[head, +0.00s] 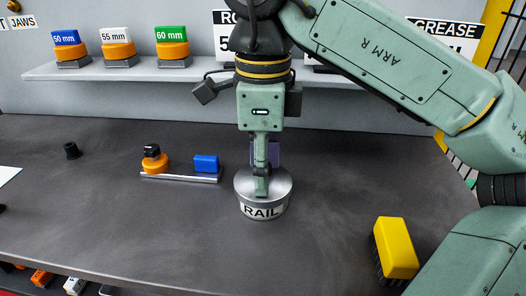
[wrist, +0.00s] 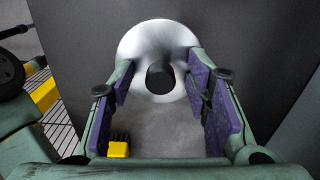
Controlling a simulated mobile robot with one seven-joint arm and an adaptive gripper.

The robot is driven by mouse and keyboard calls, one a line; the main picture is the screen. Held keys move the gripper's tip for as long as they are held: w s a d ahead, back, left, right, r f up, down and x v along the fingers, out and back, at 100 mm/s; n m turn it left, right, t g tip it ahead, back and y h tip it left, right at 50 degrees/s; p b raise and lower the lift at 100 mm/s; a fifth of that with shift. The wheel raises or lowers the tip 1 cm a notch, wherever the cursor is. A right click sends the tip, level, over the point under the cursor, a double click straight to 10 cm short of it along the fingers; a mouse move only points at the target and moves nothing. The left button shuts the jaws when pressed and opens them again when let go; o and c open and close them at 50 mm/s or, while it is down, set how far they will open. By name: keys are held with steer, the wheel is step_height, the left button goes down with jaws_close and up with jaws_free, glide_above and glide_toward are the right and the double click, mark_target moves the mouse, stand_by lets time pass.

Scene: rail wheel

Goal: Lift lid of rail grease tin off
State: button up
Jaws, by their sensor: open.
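The rail grease tin (head: 262,210) stands upright on the dark bench, with a "RAIL" label on its front. Its round silver lid (head: 282,184) sits on top of it. In the wrist view the lid (wrist: 140,45) shows from above with a dark knob (wrist: 160,77) at its middle. My gripper (head: 262,190) is right over the lid, pointing down. In the wrist view its purple-padded fingers are apart, one on each side of the knob, with space between pads and knob. In the head view the gripper hides the knob.
A yellow-backed brush (head: 396,248) lies on the bench to the right of the tin. A small rail (head: 180,177) with an orange piece and a blue block lies to the left. A shelf (head: 200,74) with labelled blocks runs behind.

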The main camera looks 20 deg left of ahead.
steer(key=shift+c, duration=0.4)
jaws_close()
stand_by(0.6)
